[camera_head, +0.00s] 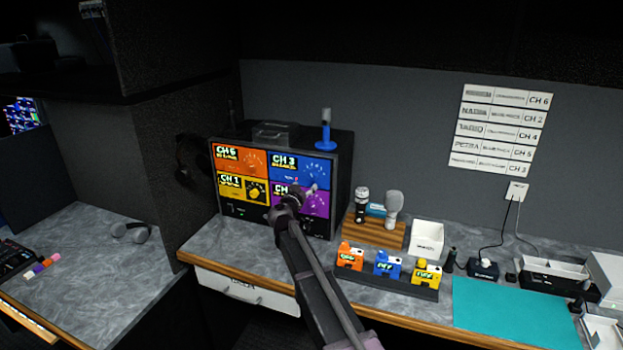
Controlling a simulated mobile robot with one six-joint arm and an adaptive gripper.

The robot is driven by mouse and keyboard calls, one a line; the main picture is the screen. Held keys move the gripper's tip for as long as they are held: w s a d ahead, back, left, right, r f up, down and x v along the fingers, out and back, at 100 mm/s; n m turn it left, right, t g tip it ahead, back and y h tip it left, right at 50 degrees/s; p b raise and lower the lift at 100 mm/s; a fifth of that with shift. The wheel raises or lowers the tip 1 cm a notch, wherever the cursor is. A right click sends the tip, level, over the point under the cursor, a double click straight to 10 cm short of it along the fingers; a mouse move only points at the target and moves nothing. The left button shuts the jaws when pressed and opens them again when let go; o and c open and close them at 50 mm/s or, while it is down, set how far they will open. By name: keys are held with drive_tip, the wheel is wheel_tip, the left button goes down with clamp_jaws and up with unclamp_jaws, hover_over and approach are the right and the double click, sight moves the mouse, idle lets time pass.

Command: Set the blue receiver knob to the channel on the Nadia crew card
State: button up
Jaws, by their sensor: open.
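The receiver rack (345,185) stands on the desk with four coloured panels. The blue receiver panel (283,172), upper right, reads CH 3; its knob and dial (318,171) are small and unclear. The crew cards hang on the wall at right. The Nadia card (503,115), second from the top, reads CH 2. My arm reaches up from below, and my gripper (297,195) is open in front of the rack, overlapping the purple panel (315,204) just below the blue one. Its fingertips are hard to make out, and I cannot tell whether they touch anything.
The orange panel (239,159) reads CH 6 and the yellow panel (231,187) CH 1. A blue microphone-like item (326,132) stands on the rack. A teal mat (510,312) lies clear.

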sight(312, 177)
drive_tip(key=shift+x, duration=3.5)
clamp_jaws()
